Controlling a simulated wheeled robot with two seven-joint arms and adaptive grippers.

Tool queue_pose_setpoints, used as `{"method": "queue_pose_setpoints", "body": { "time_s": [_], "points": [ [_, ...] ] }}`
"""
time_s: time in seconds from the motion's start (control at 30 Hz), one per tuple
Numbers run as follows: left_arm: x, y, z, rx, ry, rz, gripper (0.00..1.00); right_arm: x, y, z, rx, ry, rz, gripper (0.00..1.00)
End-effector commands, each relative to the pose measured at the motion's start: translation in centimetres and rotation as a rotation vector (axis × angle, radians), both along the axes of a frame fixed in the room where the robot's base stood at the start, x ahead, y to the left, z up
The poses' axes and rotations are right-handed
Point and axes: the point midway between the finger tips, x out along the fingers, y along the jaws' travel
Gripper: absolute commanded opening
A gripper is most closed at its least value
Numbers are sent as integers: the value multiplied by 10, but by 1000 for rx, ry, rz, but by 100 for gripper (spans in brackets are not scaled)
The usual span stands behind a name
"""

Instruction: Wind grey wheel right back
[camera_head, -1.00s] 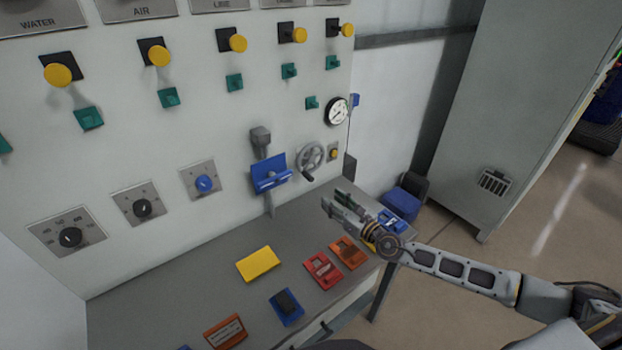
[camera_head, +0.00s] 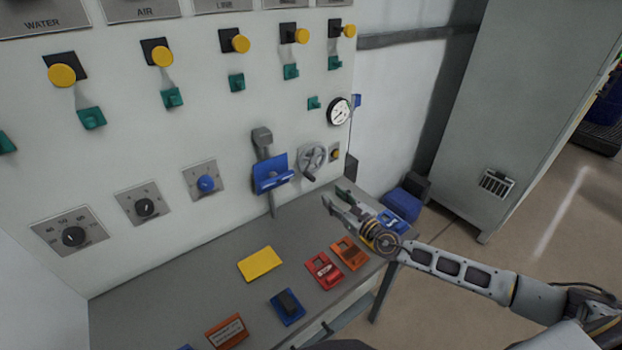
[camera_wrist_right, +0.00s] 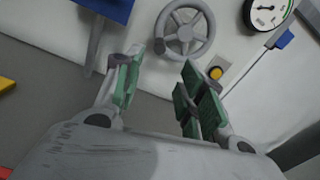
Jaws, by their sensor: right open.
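The grey wheel (camera_head: 312,160) is a spoked handwheel with a dark handle knob, mounted low on the right of the white panel. It also shows in the right wrist view (camera_wrist_right: 184,32), upper middle, beyond my fingertips. My right gripper (camera_head: 340,200) is open and empty, below and slightly right of the wheel, above the grey bench. In the right wrist view its green-padded fingers (camera_wrist_right: 160,85) stand apart with the wheel beyond the gap. It does not touch the wheel. My left gripper is not in view.
A blue holder (camera_head: 271,174) is left of the wheel, and a yellow button (camera_head: 336,155) and a gauge (camera_head: 339,111) are close by. The bench (camera_head: 190,270) carries a yellow block (camera_head: 260,264) and red, orange and blue pieces. A grey cabinet (camera_head: 490,110) stands at the right.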

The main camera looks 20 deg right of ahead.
Motion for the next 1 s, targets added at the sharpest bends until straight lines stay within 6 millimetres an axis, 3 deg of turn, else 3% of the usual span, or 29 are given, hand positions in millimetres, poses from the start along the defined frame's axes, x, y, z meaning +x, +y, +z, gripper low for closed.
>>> {"method": "queue_pose_setpoints", "body": {
  "time_s": [1.0],
  "points": [
    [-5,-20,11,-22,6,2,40,82,30,1,2,-2,0,40]
  ]
}}
